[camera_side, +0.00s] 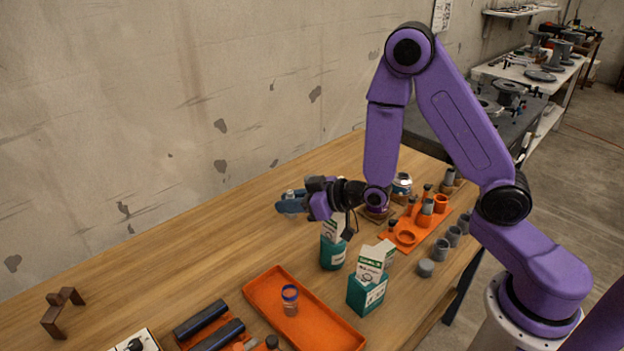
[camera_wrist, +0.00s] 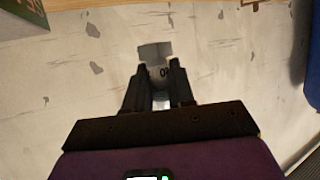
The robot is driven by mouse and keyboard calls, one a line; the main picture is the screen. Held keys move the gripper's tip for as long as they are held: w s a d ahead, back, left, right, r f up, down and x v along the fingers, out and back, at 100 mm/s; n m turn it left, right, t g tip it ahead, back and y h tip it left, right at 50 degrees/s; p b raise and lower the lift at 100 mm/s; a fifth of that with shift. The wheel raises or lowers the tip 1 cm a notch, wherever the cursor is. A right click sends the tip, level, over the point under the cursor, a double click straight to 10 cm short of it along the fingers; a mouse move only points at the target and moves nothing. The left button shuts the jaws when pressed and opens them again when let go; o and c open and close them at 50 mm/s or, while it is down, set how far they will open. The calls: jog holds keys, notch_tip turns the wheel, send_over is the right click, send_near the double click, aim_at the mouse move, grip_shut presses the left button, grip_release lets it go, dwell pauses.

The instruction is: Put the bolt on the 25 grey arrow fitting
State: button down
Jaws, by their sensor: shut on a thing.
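My gripper (camera_wrist: 160,72) is shut on a small pale grey piece (camera_wrist: 155,52) with dark markings on its face. The piece sticks out past the black fingertips, and I cannot tell whether it is the bolt or a fitting. In the side view my gripper (camera_side: 308,200) is held sideways above the table, beyond the teal boxes. Several grey fittings (camera_side: 440,249) stand along the table's right edge, apart from my gripper. Their numbers and arrows are too small to read, so I cannot pick out the 25 arrow fitting.
An orange holder (camera_side: 407,237) with several orange parts stands left of the grey fittings. Two teal boxes (camera_side: 366,294) with cards stand mid-table. An orange tray (camera_side: 262,290) holds a blue-lidded jar (camera_side: 290,300). A blue object (camera_side: 289,206) shows beside my gripper. The table's left back is clear.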

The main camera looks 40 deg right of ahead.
jog(key=w+d+r+m+h, duration=0.1)
jog(key=d+r, duration=0.1)
jog(key=d, duration=0.8)
jog(key=w+d+r+m+h, duration=0.1)
jog(key=w+d+r, duration=0.15)
jog(key=d, duration=0.75)
jog(key=shift+t, duration=0.4)
jog(key=w+f, duration=0.3)
jog(key=w, duration=0.1)
jog(key=w+d+f, duration=0.1)
jog(key=w+f, duration=0.2)
jog(key=w, duration=0.1)
jog(key=w+d+f, duration=0.1)
jog(key=w+f, duration=0.2)
jog(key=w, duration=0.1)
jog(key=shift+w+d, duration=0.15)
jog(key=shift+w+f, duration=0.3)
jog(key=shift+f, duration=1.55)
